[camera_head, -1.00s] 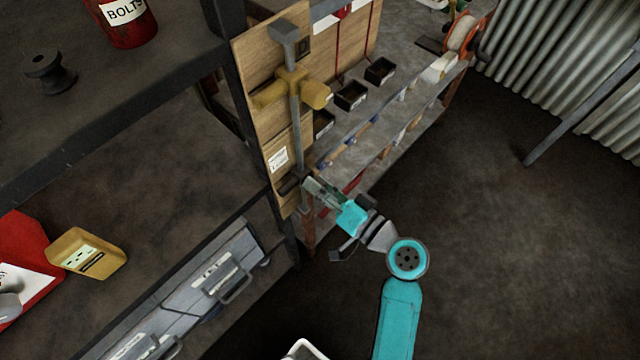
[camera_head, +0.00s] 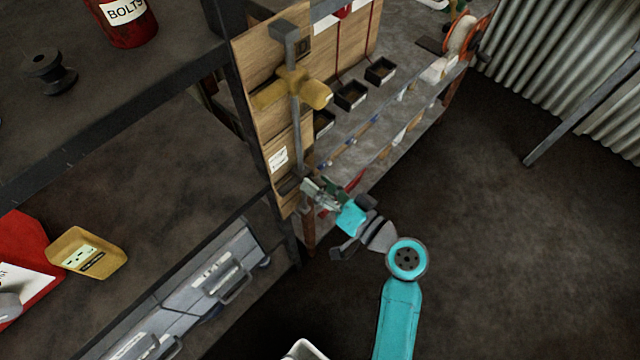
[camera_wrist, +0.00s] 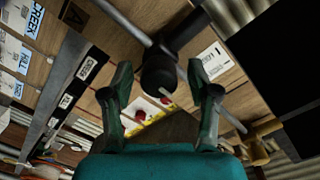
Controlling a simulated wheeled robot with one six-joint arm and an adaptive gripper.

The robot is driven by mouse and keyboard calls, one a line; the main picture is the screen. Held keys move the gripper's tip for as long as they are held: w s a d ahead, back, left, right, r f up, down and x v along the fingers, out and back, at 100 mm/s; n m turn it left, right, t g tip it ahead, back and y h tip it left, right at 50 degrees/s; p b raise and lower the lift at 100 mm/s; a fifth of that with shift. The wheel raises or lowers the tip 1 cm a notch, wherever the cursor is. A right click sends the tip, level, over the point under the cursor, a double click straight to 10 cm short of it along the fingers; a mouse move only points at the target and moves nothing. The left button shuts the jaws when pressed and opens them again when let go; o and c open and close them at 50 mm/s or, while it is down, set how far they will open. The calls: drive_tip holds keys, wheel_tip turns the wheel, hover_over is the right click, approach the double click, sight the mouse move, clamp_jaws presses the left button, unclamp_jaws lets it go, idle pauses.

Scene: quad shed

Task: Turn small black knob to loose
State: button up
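The small black knob (camera_wrist: 158,76) shows in the wrist view as a dark round end on a thicker black body, against the wooden board (camera_wrist: 50,48). My gripper (camera_wrist: 160,82) is open, with one finger on each side of the knob and visible gaps between. In the head view my gripper (camera_head: 320,192) is at the lower end of the board, beside the dark knob (camera_head: 290,186), which is partly hidden. A grey metal rod (camera_head: 296,130) runs down the board to this spot. A white label (camera_head: 278,158) is on the board just above the knob; its text is too small to read.
A yellow fitting (camera_head: 290,90) sits on the rod above. Shelving with small black bins (camera_head: 350,95) lies behind to the right. The floor at right is mostly clear.

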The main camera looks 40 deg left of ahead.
drive_tip(key=s+d, duration=0.1)
drive_tip(key=d, duration=1.1)
drive_tip(key=shift+r, duration=0.2)
drive_tip(key=s+d+f+m+t+h, duration=0.3)
drive_tip(key=d+f+m+t+h, duration=0.1)
drive_tip(key=d+f, duration=0.3)
drive_tip(key=s+d+f+m+t+h, duration=0.2)
drive_tip(key=d+f+m+t+h, duration=0.2)
drive_tip(key=d+f, duration=0.2)
drive_tip(key=s+d+m+t+h, duration=0.2)
drive_tip(key=s+d+h, duration=0.45)
drive_tip(key=d, duration=0.35)
drive_tip(key=s+d+r+n+t+h, duration=0.1)
drive_tip(key=s+d+r+t+h, duration=0.2)
drive_tip(key=s+r, duration=0.8)
drive_tip(key=shift+s+d+n, duration=0.25)
drive_tip(key=shift+d+n, duration=0.15)
drive_tip(key=shift+d, duration=0.85)
